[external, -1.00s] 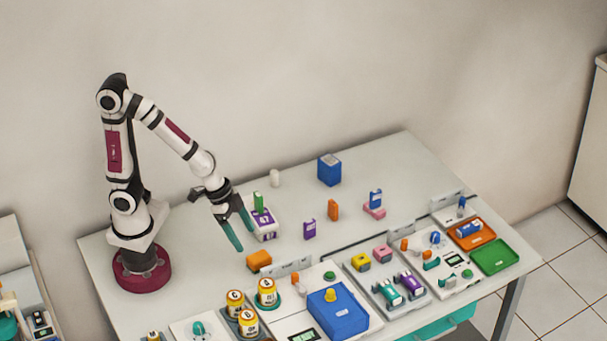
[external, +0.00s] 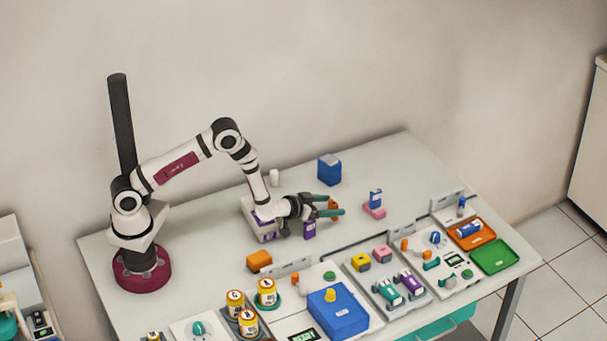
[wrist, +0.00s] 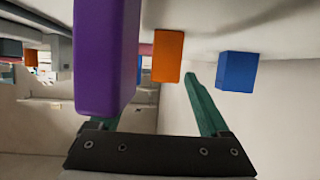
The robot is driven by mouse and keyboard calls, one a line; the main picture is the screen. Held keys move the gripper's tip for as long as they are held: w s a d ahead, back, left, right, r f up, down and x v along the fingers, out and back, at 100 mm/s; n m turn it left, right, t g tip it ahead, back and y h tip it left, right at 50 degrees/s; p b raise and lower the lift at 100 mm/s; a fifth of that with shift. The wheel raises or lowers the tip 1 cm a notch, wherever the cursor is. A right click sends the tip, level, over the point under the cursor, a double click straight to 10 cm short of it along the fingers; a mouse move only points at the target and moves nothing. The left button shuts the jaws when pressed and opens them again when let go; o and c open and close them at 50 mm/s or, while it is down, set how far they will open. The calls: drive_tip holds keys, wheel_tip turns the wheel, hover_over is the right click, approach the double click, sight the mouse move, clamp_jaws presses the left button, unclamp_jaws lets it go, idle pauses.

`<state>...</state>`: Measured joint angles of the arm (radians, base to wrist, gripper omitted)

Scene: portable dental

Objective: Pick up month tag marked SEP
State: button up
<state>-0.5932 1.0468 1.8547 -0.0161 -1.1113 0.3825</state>
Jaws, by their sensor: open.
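No SEP marking is readable on any tag. An upright orange tag (external: 333,203) stands on the table, partly hidden by my fingers. In the wrist view the orange tag (wrist: 168,56) appears ahead, between the finger lines. An upright purple tag (external: 309,230) stands beside my gripper; this purple tag (wrist: 103,55) looms large in the wrist view and covers much of one finger. A blue tag (external: 376,197) sits on a pink base. My gripper (external: 338,206) is open, low and sideways, its green fingers reaching right; it holds nothing. Whether it touches a tag cannot be told.
A blue box (external: 329,171) stands behind my gripper, and a white-purple block (external: 262,227) sits under my forearm. An orange block (external: 259,260) lies front left. Yellow-labelled jars (external: 267,291) and trays line the front. The table's back right is clear.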

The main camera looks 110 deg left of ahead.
sight(335, 203)
drive_tip(key=x, duration=0.5)
drive_tip(key=shift+a, duration=0.5)
clamp_jaws()
